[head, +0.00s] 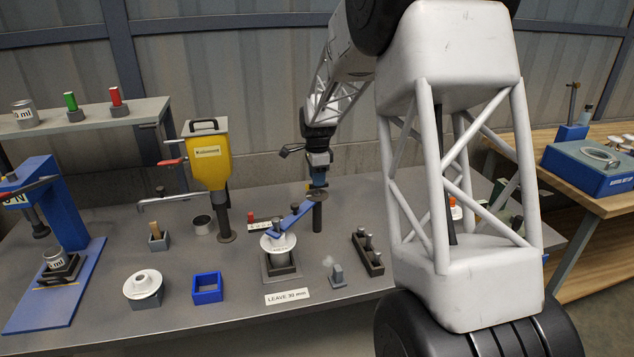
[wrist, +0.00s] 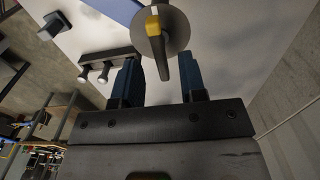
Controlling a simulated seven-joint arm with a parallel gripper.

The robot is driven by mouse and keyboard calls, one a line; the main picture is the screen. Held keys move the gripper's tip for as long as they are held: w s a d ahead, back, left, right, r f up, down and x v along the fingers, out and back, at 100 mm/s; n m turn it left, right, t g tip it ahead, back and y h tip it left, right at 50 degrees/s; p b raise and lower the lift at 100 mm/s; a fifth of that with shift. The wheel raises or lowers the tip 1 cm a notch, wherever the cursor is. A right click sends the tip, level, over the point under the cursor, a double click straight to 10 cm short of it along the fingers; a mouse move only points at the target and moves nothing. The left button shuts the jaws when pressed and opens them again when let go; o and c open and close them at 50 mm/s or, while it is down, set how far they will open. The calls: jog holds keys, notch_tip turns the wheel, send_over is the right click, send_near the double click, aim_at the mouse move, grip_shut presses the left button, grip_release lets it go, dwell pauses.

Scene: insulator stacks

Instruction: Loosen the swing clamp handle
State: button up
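The swing clamp's blue arm (head: 292,218) reaches from a dark post (head: 317,217) on the right over a white insulator stack (head: 279,246). On top of the post is a round grey disc (wrist: 175,27) with the clamp handle (wrist: 160,55), dark with a yellow part. My gripper (head: 319,180) points down just above the post top. In the wrist view its two blue fingers (wrist: 161,68) stand apart with nothing held. The dark end of the handle points into the gap between them. Whether either finger touches the handle cannot be told.
A dark block with several pegs (head: 368,256) stands right of the clamp. A small grey piece (head: 337,275) and the "LEAVE 30 min" sign (head: 287,297) are in front. A yellow hopper (head: 208,162) stands left, and a blue square frame (head: 207,288) lies front left.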

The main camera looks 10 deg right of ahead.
aim_at(317, 189)
jog(key=shift+f, duration=1.05)
grip_shut()
